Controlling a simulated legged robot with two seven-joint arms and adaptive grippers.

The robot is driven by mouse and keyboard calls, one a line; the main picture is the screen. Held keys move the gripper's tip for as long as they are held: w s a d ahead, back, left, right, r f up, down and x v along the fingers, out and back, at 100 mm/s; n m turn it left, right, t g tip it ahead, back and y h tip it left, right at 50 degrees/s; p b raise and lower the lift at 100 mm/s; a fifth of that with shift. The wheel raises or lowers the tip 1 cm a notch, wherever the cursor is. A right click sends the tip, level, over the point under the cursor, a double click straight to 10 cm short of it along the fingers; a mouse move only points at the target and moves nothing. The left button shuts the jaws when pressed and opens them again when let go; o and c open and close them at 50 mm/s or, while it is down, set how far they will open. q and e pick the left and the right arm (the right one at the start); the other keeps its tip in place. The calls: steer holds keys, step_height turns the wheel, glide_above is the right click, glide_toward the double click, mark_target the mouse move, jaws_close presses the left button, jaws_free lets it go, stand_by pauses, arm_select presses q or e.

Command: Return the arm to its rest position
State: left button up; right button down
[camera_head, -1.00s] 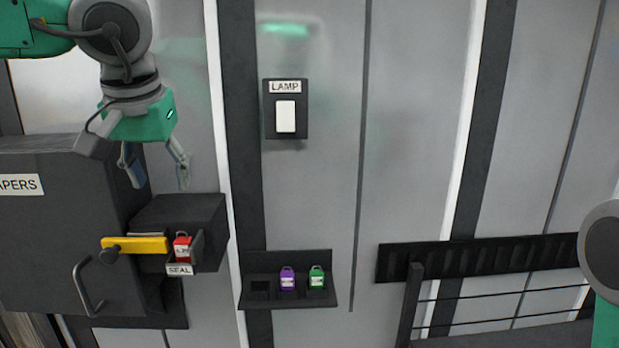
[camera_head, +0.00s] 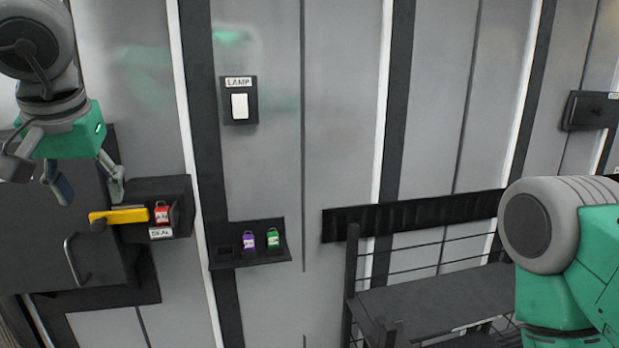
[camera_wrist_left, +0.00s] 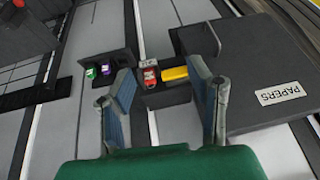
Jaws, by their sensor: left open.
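My left gripper (camera_head: 88,190) is open and empty at the left of the head view, in front of the dark papers box and up and left of the yellow handle (camera_head: 118,216). In the left wrist view its two fingers (camera_wrist_left: 168,108) stand apart with nothing between them. The red seal padlock (camera_head: 162,212) sits at the seal box (camera_head: 160,188), beside the end of the yellow handle. My right arm (camera_head: 560,250) shows at the right of the head view; its gripper is out of view.
A small shelf (camera_head: 225,262) holds a purple padlock (camera_head: 248,241) and a green padlock (camera_head: 273,238). A lamp switch (camera_head: 240,106) is on the wall above. The papers box (camera_wrist_left: 250,75) has a bar handle. A dark railed bench (camera_head: 430,300) stands at right.

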arm_select(q)
step_height(320, 180, down, 38)
steer(key=w+m+t+y+b, duration=0.1)
steer(key=w+t+y+b, duration=0.15)
steer(key=b, duration=0.45)
steer(key=s+d+f+m+g+h+b, duration=0.2)
steer(key=s+f+h+b, duration=0.1)
steer(key=s+f, duration=1)
steer(key=s+f+g+h+b, duration=0.1)
steer(key=s+f+g, duration=0.1)
steer(key=s+f, duration=0.3)
steer(key=s+f+g+b, duration=0.1)
steer(key=s+f, duration=0.4)
steer(key=s, duration=0.5)
steer(key=shift+f+m+g+h, duration=0.25)
steer(key=shift+m+g+h, duration=0.1)
steer(key=shift+g, duration=0.2)
arm_select(e)
step_height(320, 180, down, 12)
steer(key=shift+w+f, duration=0.2)
steer(key=shift+w, duration=0.1)
